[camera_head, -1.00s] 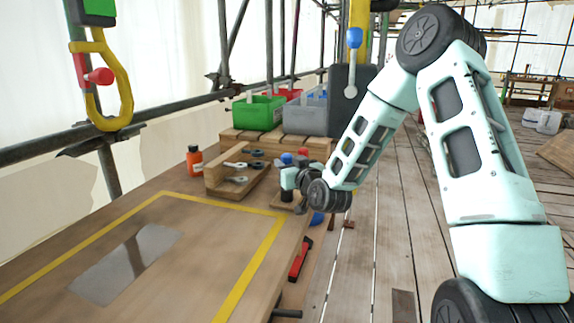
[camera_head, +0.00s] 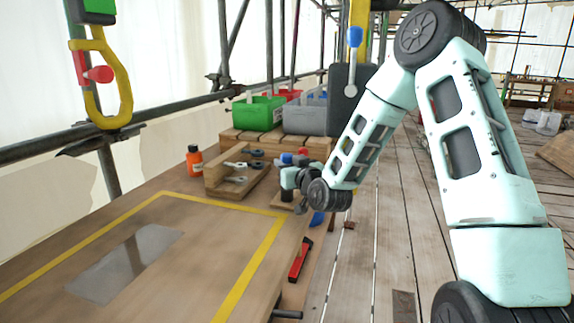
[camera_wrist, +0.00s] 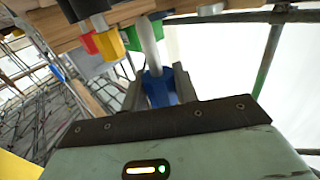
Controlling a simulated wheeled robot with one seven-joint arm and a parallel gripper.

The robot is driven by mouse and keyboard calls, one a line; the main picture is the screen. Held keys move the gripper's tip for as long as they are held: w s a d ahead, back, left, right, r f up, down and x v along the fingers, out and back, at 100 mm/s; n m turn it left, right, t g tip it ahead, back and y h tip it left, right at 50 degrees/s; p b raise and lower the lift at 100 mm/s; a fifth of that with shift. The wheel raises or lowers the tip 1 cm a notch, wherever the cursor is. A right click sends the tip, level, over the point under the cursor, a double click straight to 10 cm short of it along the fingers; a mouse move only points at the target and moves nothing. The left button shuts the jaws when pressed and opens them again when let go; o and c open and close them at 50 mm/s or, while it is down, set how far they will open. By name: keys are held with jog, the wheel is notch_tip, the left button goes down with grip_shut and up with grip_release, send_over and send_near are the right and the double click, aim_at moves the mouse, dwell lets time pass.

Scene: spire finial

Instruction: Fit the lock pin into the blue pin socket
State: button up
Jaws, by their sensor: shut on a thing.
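My gripper (camera_wrist: 155,92) is shut on a blue piece (camera_wrist: 160,84) with a pale grey shaft (camera_wrist: 149,42), which looks like the lock pin. In the wrist view the shaft runs up from the jaws towards a wooden board's edge, and its far end is hard to make out.
Red (camera_wrist: 89,43) and yellow (camera_wrist: 109,44) fittings sit beside the shaft in the wrist view. A wooden tool tray (camera_head: 222,185) and orange bottle (camera_head: 194,161) are left of my gripper. Green (camera_head: 258,113) and grey bins stand behind. The near bench top is largely clear.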

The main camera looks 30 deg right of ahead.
jog(key=shift+f+b, duration=1.35)
jog(key=shift+b, duration=0.05)
dwell(0.5)
jog(key=shift+r, duration=0.2)
jog(key=shift+r+p, duration=0.7)
jog(key=shift+r, duration=0.2)
jog(key=shift+b, duration=0.55)
dwell(1.3)
jog(key=shift+f+b, duration=1)
jog(key=shift+f, duration=0.1)
jog(key=o, duration=1.1)
jog(key=shift+c, duration=0.2)
